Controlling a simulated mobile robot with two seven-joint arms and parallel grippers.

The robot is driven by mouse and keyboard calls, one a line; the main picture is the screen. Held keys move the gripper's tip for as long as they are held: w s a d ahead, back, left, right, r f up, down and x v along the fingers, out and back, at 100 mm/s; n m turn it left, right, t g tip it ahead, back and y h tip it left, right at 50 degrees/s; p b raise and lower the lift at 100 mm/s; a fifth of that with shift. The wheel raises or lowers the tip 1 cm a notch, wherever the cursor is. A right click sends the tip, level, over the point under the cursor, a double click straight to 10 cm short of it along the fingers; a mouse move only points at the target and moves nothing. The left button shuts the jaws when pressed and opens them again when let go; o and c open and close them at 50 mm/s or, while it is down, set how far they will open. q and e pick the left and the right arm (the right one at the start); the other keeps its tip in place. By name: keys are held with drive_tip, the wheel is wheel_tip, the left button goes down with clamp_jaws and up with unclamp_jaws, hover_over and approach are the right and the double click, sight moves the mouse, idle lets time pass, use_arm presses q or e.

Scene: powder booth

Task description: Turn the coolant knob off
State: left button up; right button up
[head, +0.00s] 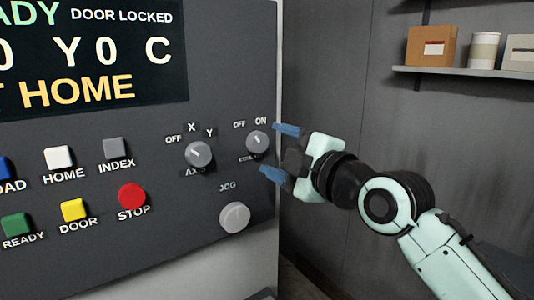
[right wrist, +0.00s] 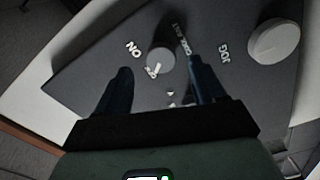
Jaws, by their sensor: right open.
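The coolant knob (head: 257,141) is a small round grey knob at the right edge of the dark control panel. OFF is printed at its upper left and ON at its upper right; the label below it is partly hidden. In the right wrist view the knob (right wrist: 160,60) shows ahead, between the two fingers, with no visible contact. My left gripper is not in view.
The axis knob (head: 198,154) is left of the coolant knob and the jog knob (head: 235,217) is below. A red STOP button (head: 132,197) and other buttons are farther left. A shelf (head: 465,72) with a box and cup is on the back wall.

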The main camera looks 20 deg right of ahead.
drive_tip(key=b+v, duration=0.2)
drive_tip(key=v, duration=0.7)
drive_tip(key=shift+w, duration=0.1)
